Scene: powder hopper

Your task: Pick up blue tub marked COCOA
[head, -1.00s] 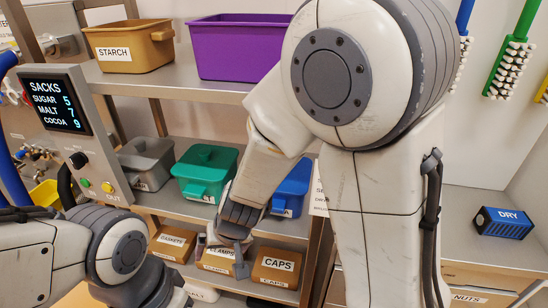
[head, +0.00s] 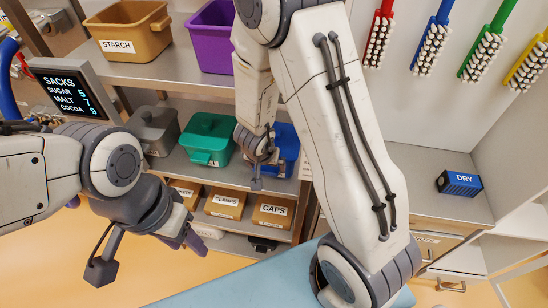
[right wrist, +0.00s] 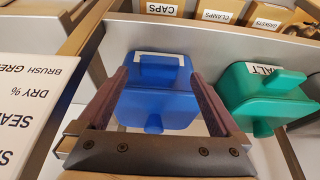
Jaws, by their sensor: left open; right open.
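The blue tub (head: 287,147) sits on the middle shelf, partly hidden behind my right arm in the head view. In the right wrist view the blue tub (right wrist: 155,105) lies between the two fingers of my right gripper (right wrist: 158,100). A finger stands on each side of it; I cannot tell whether they touch it. Its white label is mostly hidden by its lid handle, so COCOA cannot be read. My right gripper (head: 262,170) is open, in front of the tub. My left gripper (head: 190,235) is open and empty, low in front of the shelves.
A green tub (head: 207,139), marked MALT in the right wrist view, stands beside the blue one, with a grey tub (head: 153,130) further left. Card boxes including CAPS (head: 272,212) are below. STARCH (head: 128,30) and purple (head: 211,38) bins are above. A white sign (right wrist: 35,100) is close by.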

